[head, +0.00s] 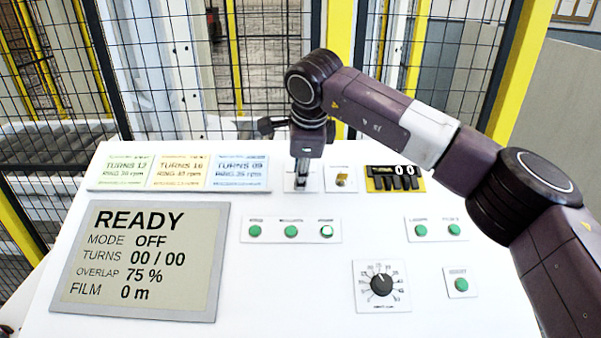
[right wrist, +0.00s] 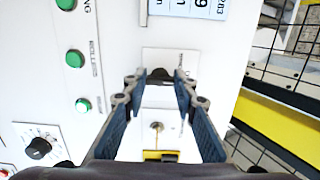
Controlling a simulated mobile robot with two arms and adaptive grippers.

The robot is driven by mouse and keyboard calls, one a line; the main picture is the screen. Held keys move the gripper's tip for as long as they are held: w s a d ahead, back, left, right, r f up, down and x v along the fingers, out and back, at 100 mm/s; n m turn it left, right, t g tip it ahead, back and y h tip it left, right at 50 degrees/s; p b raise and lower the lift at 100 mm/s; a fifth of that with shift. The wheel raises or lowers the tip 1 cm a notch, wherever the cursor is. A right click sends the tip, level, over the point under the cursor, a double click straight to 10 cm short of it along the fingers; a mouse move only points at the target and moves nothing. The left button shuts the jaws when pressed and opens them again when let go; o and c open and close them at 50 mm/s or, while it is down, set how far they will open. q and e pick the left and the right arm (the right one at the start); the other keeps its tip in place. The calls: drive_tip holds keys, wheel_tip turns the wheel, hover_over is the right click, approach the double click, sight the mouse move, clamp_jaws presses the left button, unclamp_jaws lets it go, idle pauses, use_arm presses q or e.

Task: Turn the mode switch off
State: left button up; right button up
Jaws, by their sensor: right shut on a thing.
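The mode switch is a small dark knob on a white plate (head: 291,184) in the panel's upper row, mostly hidden by my gripper in the head view. In the right wrist view the dark knob (right wrist: 160,75) sits between my fingertips. My right gripper (head: 301,180) points down at the panel and is shut on this knob; it also shows in the right wrist view (right wrist: 158,77). The display (head: 140,262) reads READY, MODE OFF, TURNS 00 / 00, OVERLAP 75 %, FILM 0 m. My left gripper is not in view.
Right of the switch are a small brass switch (head: 342,180) and a yellow-black counter (head: 395,184). Below are green buttons (head: 291,231), one brighter, and a black dial (head: 381,284). Coloured cards (head: 179,172) lie left. A mesh fence (head: 265,60) stands behind the panel.

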drive_tip(key=o, duration=1.1)
drive_tip(key=v, duration=1.2)
